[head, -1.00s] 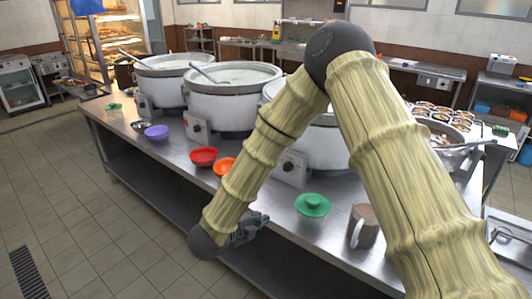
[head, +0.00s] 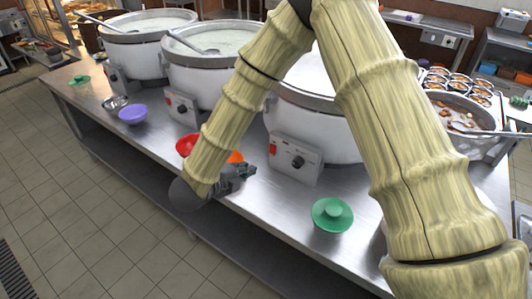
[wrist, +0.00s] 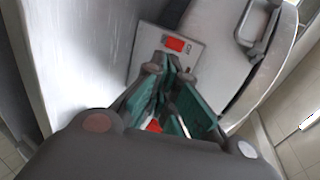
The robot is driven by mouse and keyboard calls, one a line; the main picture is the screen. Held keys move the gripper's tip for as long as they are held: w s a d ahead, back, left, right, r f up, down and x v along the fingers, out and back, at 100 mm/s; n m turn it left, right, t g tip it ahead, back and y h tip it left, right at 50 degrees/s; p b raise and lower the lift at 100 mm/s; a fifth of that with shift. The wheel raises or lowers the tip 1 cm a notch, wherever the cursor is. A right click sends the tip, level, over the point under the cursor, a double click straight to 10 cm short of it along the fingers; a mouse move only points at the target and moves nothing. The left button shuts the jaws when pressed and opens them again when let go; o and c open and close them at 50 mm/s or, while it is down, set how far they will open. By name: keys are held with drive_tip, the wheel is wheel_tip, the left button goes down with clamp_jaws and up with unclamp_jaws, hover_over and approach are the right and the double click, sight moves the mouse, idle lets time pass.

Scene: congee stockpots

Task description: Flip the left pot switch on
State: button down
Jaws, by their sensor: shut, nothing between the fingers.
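The left pot (head: 140,48) is a wide white stockpot with a grey rim and a ladle in it, at the far left of the counter. Its control box (head: 116,79) is on its front; the switch is too small to read. My gripper (head: 248,172) is low over the counter's front edge, near the right pot's box and well apart from the left pot. The wrist view shows my gripper (wrist: 168,66) shut and empty, its green-padded fingers below a red switch (wrist: 175,44) on a pale control box (wrist: 148,62). I cannot tell whether they touch.
A middle pot (head: 205,78) and right pot (head: 310,125) have boxes with red switches. A purple bowl (head: 133,115), red bowl (head: 187,145), orange bowl (head: 236,157) and green lidded bowl (head: 332,214) stand along the front edge. The floor (head: 60,200) at left is clear.

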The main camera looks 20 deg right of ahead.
drive_tip(key=s+r, duration=0.1)
drive_tip(key=s, duration=0.1)
drive_tip(key=p, duration=0.2)
approach(273, 149)
wheel_tip(273, 149, down, 2)
drive_tip(key=s+a, duration=0.2)
drive_tip(key=p+x, duration=0.1)
drive_tip(key=x, duration=0.2)
drive_tip(key=p+x, duration=0.1)
drive_tip(key=x, duration=0.3)
drive_tip(key=shift+s+d+r, duration=0.1)
drive_tip(key=shift+d+r, duration=0.05)
drive_tip(key=shift+d, duration=0.35)
drive_tip(key=shift+w+d+p, duration=0.25)
drive_tip(key=shift+d+p, duration=0.05)
drive_tip(key=shift+d, duration=0.25)
drive_tip(key=shift+w+d, duration=0.2)
drive_tip(key=shift+w, duration=0.05)
drive_tip(key=shift+f, duration=0.2)
